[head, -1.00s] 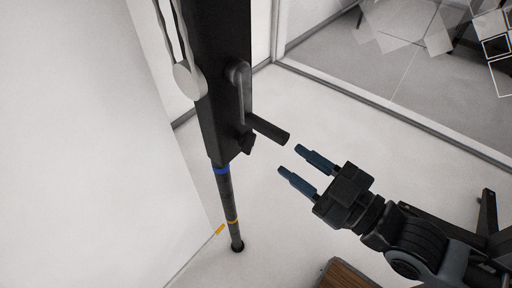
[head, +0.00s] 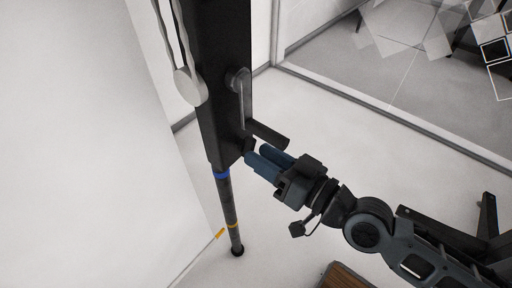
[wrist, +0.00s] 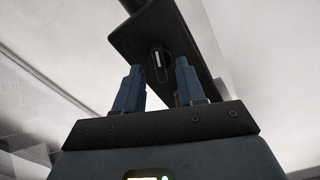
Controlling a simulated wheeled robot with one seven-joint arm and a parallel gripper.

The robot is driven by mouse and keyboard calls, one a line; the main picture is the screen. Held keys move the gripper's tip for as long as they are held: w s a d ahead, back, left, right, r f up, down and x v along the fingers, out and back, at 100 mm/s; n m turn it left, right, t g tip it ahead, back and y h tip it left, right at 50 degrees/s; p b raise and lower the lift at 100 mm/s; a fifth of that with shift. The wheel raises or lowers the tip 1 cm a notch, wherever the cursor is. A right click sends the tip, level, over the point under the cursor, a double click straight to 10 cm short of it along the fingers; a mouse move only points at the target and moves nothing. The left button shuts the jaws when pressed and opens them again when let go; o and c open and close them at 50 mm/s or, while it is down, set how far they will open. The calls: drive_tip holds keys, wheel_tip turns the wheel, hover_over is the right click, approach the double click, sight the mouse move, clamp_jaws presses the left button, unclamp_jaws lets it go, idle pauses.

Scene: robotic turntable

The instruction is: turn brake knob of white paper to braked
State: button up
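The brake knob (wrist: 158,65) is a small black knob with a white mark, set on the end face of a black housing in the wrist view. In the head view my gripper mostly hides it, low on the housing (head: 222,100). My gripper (head: 261,155) points at it with two blue fingers; in the wrist view the fingers (wrist: 154,84) stand apart, one on each side of the knob. I see no clear contact. The white paper (head: 100,150) is the large white panel on the left.
A black bar handle (head: 268,134) sticks out just above my gripper. A grey lever (head: 239,90) sits higher on the housing. A dark post (head: 230,210) with blue and yellow bands runs down to the floor. Open floor (head: 330,125) lies to the right.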

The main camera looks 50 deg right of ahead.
sight(246, 146)
drive_tip(key=shift+w, duration=1.2)
drive_tip(key=c, duration=0.7)
drive_tip(key=shift+m, duration=2.9)
drive_tip(key=o, duration=0.7)
